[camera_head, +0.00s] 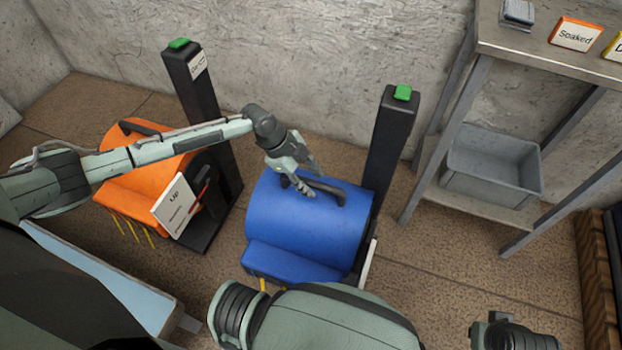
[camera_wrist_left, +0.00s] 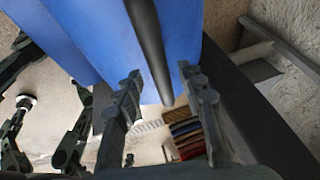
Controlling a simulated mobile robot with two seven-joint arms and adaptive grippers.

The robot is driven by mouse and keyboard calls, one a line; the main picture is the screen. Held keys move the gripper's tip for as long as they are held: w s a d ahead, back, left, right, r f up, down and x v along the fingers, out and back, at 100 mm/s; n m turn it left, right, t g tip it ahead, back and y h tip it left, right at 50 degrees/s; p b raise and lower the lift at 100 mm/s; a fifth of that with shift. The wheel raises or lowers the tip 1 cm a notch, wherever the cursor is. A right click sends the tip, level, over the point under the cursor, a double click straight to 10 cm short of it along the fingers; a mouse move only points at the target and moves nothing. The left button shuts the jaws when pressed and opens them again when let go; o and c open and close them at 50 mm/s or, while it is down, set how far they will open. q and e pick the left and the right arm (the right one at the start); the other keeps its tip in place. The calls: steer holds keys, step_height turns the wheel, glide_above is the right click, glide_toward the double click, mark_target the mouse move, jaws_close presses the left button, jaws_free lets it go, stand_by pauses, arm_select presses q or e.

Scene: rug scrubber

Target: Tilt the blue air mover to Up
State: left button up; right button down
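The blue air mover (camera_head: 310,220) stands on the floor between my arms, in front of a dark post (camera_head: 388,150) with a green top. Its dark handle (camera_head: 330,190) arches over the top of the blue housing. My left gripper (camera_head: 309,180) is open at the handle's left part. In the left wrist view, the two fingers (camera_wrist_left: 158,82) are apart, with the dark handle bar (camera_wrist_left: 148,40) running between them and blue housing (camera_wrist_left: 90,35) behind. Contact with the bar cannot be told. A white card (camera_head: 368,265) shows nearly edge-on at the mover's right side. My right gripper is not in view.
The floor between is clear.

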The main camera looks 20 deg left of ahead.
steer(key=shift+d, duration=0.15)
arm_select(q)
steer(key=c, duration=0.7)
jaws_close()
arm_select(e)
steer(key=shift+w+d+r, duration=0.1)
steer(key=shift+w, duration=0.25)
arm_select(q)
steer(key=shift+w+f, duration=0.1)
steer(key=shift+w, duration=0.05)
arm_select(e)
steer(key=shift+s, duration=0.1)
